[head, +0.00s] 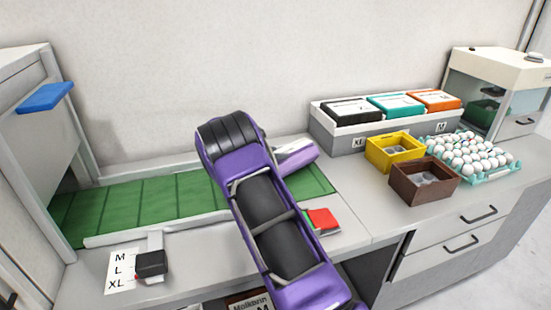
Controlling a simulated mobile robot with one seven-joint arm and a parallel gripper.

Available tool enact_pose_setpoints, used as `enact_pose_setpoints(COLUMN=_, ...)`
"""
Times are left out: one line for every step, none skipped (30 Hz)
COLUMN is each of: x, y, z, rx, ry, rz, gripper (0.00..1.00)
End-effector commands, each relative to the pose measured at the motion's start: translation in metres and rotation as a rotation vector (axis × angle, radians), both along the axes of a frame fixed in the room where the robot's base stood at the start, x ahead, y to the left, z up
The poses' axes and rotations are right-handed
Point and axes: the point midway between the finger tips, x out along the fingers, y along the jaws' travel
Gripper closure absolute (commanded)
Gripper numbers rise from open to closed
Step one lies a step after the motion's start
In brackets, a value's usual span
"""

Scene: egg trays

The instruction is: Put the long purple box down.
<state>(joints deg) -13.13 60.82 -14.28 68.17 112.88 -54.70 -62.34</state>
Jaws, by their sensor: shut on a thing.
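My purple and black arm rises from the bottom and covers the middle of the head view. A light purple, blunt-ended piece (298,154) juts out to the right from behind the arm, above the far right part of the green belt. It looks like an end of the long purple box; the rest is hidden by the arm. My gripper is hidden behind the arm, so its fingers and its hold on the box do not show. I cannot tell whether the box touches the belt.
The green belt (150,207) is clear on the left. A red block (322,219) is near its front right. A black device (151,262) stands by a size sheet (118,272). Yellow (394,153) and brown (424,181) bins and an egg tray (487,176) stand right.

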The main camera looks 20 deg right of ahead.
Motion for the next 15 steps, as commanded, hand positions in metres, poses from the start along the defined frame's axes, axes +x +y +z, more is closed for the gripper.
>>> enact_pose_setpoints(x=0.000, y=0.000, z=-0.007, rx=-0.005, ry=0.001, rz=0.001, gripper=1.00)
enact_pose_setpoints(x=0.000, y=0.000, z=-0.010, rx=-0.005, ry=0.001, rz=0.001, gripper=1.00)
enact_pose_setpoints(x=0.001, y=0.000, z=-0.014, rx=-0.004, ry=0.000, rz=0.001, gripper=1.00)
enact_pose_setpoints(x=0.001, y=0.000, z=-0.016, rx=-0.004, ry=-0.001, rz=0.001, gripper=1.00)
enact_pose_setpoints(x=0.001, y=0.000, z=-0.017, rx=-0.003, ry=-0.002, rz=0.001, gripper=1.00)
enact_pose_setpoints(x=0.001, y=-0.001, z=-0.017, rx=-0.003, ry=-0.003, rz=0.001, gripper=1.00)
enact_pose_setpoints(x=0.001, y=-0.001, z=-0.017, rx=-0.003, ry=-0.004, rz=0.000, gripper=1.00)
enact_pose_setpoints(x=0.001, y=-0.001, z=-0.017, rx=-0.003, ry=-0.004, rz=0.000, gripper=1.00)
enact_pose_setpoints(x=0.001, y=-0.001, z=-0.016, rx=-0.003, ry=-0.004, rz=0.000, gripper=1.00)
enact_pose_setpoints(x=0.001, y=-0.001, z=-0.016, rx=-0.003, ry=-0.003, rz=0.001, gripper=1.00)
enact_pose_setpoints(x=0.001, y=-0.001, z=-0.016, rx=-0.003, ry=-0.003, rz=0.001, gripper=1.00)
enact_pose_setpoints(x=0.001, y=-0.001, z=-0.017, rx=-0.003, ry=-0.003, rz=0.001, gripper=1.00)
enact_pose_setpoints(x=0.001, y=-0.001, z=-0.018, rx=-0.003, ry=-0.003, rz=0.001, gripper=1.00)
enact_pose_setpoints(x=0.001, y=-0.001, z=-0.019, rx=-0.002, ry=-0.002, rz=0.000, gripper=1.00)
enact_pose_setpoints(x=0.000, y=0.000, z=-0.022, rx=0.001, ry=0.001, rz=0.000, gripper=0.37)
